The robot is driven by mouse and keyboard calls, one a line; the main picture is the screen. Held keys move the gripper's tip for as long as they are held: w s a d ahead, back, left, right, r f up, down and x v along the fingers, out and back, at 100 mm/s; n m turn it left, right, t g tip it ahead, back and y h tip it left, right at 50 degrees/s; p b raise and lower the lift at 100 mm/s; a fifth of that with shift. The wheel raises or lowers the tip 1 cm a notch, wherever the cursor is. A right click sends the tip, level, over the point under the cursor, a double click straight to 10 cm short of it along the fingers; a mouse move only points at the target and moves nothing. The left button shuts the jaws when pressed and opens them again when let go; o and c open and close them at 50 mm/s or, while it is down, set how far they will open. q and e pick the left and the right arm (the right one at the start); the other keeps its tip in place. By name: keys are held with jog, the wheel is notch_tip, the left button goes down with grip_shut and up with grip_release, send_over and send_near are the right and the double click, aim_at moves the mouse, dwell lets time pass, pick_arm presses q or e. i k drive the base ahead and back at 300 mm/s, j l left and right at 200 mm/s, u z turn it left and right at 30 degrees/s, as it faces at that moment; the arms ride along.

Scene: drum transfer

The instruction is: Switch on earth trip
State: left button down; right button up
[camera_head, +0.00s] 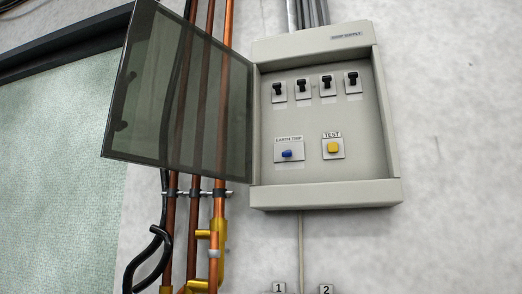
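Whether the lever is up or down is too small to tell. The box's tinted transparent door (180,95) stands open to the left, so the switch is uncovered. Neither of my grippers is in the head view, and nothing touches the switch.
A yellow test button (333,148) sits right of the switch. Several black breakers (326,82) line the row above. Copper pipes (218,240) and a black cable run behind and below the open door. The space before the box is clear.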

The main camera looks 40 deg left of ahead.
aim_at(287, 153)
jog(key=u, duration=1.05)
jog(key=j, duration=0.1)
